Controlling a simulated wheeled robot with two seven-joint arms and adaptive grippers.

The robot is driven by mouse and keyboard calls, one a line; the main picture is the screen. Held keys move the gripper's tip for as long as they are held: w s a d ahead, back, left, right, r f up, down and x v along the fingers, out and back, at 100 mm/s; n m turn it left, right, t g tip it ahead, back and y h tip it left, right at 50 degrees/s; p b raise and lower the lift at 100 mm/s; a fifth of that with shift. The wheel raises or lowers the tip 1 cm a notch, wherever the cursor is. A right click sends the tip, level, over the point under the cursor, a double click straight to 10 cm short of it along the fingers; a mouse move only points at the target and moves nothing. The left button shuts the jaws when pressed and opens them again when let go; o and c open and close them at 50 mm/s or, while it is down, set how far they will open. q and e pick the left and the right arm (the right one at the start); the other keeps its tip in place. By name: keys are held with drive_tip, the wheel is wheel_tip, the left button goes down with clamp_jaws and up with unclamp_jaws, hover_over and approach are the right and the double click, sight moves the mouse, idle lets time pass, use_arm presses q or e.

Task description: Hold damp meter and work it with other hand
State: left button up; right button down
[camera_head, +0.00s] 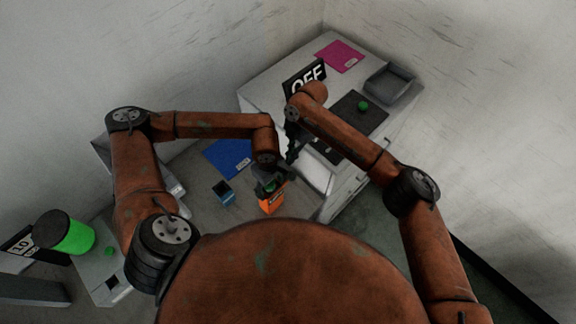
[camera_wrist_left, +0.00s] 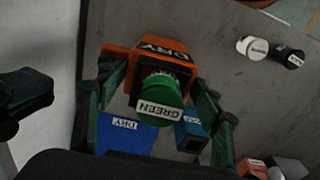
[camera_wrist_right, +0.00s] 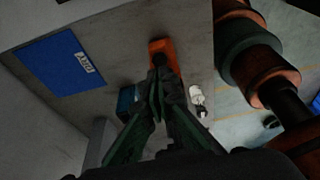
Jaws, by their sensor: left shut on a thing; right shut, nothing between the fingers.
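The damp meter is an orange body (camera_head: 272,203) with a DRY label, also in the left wrist view (camera_wrist_left: 120,60). A green cap or knob labelled GREEN (camera_wrist_left: 160,98) shows on its near side. My left gripper (camera_head: 268,184) is shut on the meter, its fingers on either side of the body. My right gripper (camera_head: 291,156) is shut and empty, just above and beside the meter in the head view. In the right wrist view its closed fingertips (camera_wrist_right: 158,78) overlap the orange body (camera_wrist_right: 162,48); whether they touch cannot be told.
A blue DRY mat (camera_head: 226,155) and a blue block (camera_head: 223,192) are on the grey table. The white cabinet at right bears an OFF sign (camera_head: 304,77), a magenta mat (camera_head: 340,56), a grey tray (camera_head: 390,84) and a black mat (camera_head: 371,118). A green cylinder (camera_head: 76,237) is far left.

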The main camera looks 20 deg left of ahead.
use_arm(q)
drive_tip(key=shift+f, duration=0.1)
idle(0.3)
drive_tip(key=o, duration=1.2)
drive_tip(key=shift+w, duration=0.1)
wheel_tip(320, 180, up, 12)
drive_tip(key=shift+f, duration=0.25)
drive_tip(key=shift+r, duration=0.3)
drive_tip(key=shift+a, duration=0.1)
